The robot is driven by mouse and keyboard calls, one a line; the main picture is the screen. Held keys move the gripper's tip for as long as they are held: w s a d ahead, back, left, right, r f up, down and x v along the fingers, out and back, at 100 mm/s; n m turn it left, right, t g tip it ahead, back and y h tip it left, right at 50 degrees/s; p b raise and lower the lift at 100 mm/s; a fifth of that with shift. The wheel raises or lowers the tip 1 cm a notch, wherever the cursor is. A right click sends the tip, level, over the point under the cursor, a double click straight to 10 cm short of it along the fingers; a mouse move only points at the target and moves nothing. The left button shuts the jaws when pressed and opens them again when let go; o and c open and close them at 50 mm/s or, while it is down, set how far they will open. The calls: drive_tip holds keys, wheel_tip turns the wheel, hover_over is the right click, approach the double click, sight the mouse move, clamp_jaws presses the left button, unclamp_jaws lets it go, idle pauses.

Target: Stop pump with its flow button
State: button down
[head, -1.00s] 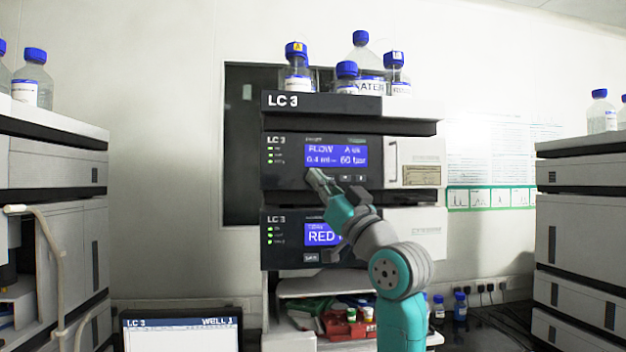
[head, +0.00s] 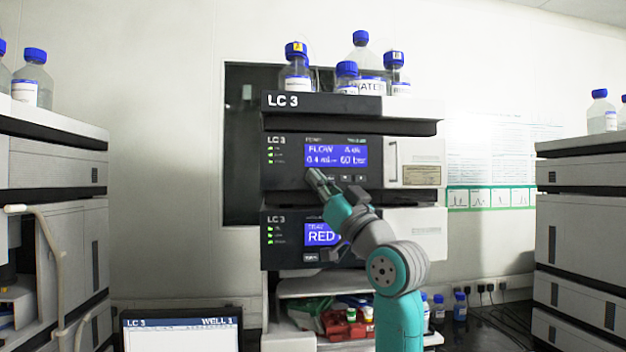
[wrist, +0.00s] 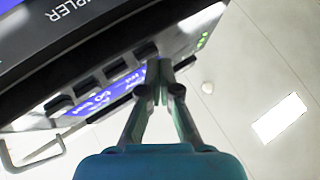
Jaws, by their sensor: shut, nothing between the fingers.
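The pump (head: 283,178) is the dark-fronted upper module marked LC 3, with a lit blue display (head: 336,154) reading FLOW, 0.4 ml and 60 bar. A row of small dark buttons (head: 345,178) runs below the display. My gripper (head: 313,173) is shut and empty, its tips at the left end of this row, covering part of it. In the wrist view the panel appears turned over, and my gripper (wrist: 160,68) points at the end button (wrist: 145,50), right beside it. I cannot tell whether the tips touch it. The button labels are unreadable.
Blue-capped bottles (head: 361,50) stand on top of the stack. A monitor (head: 180,330) is at the lower left. Other stacks (head: 50,160) stand at both sides, with free room between.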

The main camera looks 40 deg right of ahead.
drive_tip(key=shift+w+d, duration=0.1)
drive_tip(key=shift+w, duration=0.05)
idle(0.4)
drive_tip(key=shift+s+a, duration=0.45)
drive_tip(key=shift+s, duration=0.25)
drive_tip(key=shift+s+a, duration=0.7)
drive_tip(key=shift+s, duration=0.35)
drive_tip(key=shift+s+a, duration=0.7)
drive_tip(key=shift+s, duration=0.3)
